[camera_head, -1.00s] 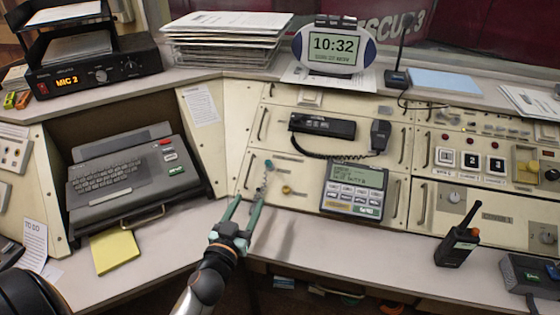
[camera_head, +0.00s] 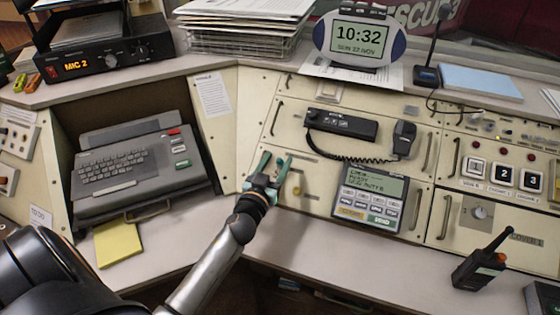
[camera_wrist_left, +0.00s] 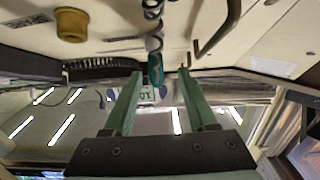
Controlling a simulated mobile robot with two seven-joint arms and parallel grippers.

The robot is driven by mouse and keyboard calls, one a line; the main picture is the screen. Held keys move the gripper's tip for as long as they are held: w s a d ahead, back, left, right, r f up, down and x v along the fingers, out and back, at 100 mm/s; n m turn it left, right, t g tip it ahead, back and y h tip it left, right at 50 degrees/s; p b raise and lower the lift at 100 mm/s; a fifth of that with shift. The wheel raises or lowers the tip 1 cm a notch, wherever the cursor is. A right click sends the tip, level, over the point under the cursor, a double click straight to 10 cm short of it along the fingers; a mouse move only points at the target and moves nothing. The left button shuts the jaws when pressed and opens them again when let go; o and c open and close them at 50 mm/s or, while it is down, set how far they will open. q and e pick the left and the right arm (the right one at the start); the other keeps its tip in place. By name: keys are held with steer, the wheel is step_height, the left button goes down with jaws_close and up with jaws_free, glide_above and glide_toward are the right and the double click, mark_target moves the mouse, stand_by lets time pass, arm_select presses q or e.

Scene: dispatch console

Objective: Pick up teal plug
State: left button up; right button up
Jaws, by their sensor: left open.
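The teal plug (camera_wrist_left: 155,70) shows in the left wrist view at the end of a dark coiled cord (camera_wrist_left: 152,22), in front of the cream panel. My left gripper has green fingers (camera_wrist_left: 160,72) that are open, one on each side of the plug, with gaps visible on both sides. In the head view my left gripper (camera_head: 274,158) is up against the panel left of the phone-like display unit. There the plug cannot be told apart from the green fingers. My right gripper is not in view.
A small yellow knob (camera_head: 297,190) sits on the panel just right of the gripper. A display unit (camera_head: 376,199) and a handset with a coiled cord (camera_head: 342,124) are farther right. A keyboard terminal (camera_head: 138,170) stands left. The desk front is mostly clear.

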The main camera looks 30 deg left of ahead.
mark_target(284, 151)
arm_select(q)
steer(key=shift+x, duration=2.65)
steer(key=shift+d+f, duration=0.1)
steer(key=shift+d, duration=0.05)
steer(key=shift+c, duration=0.4)
jaws_close()
